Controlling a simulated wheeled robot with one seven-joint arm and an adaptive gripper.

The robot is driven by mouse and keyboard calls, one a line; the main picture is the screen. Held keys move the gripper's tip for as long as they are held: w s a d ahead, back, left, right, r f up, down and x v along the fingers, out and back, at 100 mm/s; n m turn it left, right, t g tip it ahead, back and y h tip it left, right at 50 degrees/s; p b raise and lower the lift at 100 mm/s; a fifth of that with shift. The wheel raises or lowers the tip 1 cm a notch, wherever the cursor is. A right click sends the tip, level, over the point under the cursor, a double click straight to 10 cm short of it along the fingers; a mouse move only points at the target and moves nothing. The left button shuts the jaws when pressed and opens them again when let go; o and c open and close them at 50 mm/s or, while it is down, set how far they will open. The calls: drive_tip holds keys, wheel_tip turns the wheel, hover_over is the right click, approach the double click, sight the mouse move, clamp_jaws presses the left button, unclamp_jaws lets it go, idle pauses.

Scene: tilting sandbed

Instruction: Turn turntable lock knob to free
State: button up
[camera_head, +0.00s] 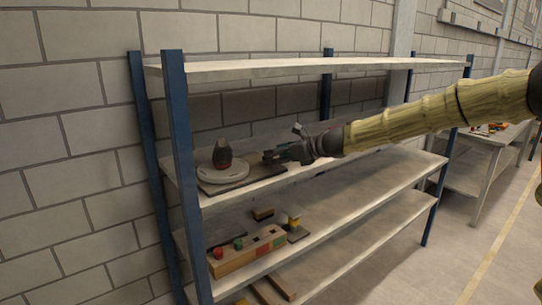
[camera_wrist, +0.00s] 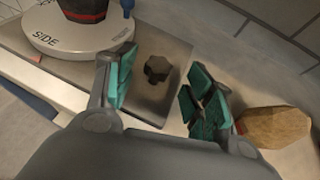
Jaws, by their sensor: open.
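The turntable is a white disc (camera_head: 222,172) on a grey base plate (camera_head: 246,180) on the middle shelf. In the wrist view the disc (camera_wrist: 75,42) carries the word "SIDE" and shows at top left. A dark faceted knob (camera_wrist: 157,69) stands on the plate (camera_wrist: 182,52) beside the disc. My gripper (camera_head: 267,156) is over the right part of the plate. In the wrist view my gripper (camera_wrist: 161,80) is open, with its teal fingers apart on either side of the knob's line and nothing between the pads. Contact with the knob is not visible; its setting is unclear.
A dark and red object (camera_head: 222,154) stands on the disc. A tan rounded object (camera_wrist: 275,127) lies right of my right finger. The upper shelf (camera_head: 270,68) is overhead, and blue posts (camera_head: 178,130) frame the rack. A wooden block with coloured pieces (camera_head: 247,250) is below.

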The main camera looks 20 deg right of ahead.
drive_tip(key=shift+x, duration=1.65)
drive_tip(key=shift+f, duration=0.1)
drive_tip(key=c, duration=1)
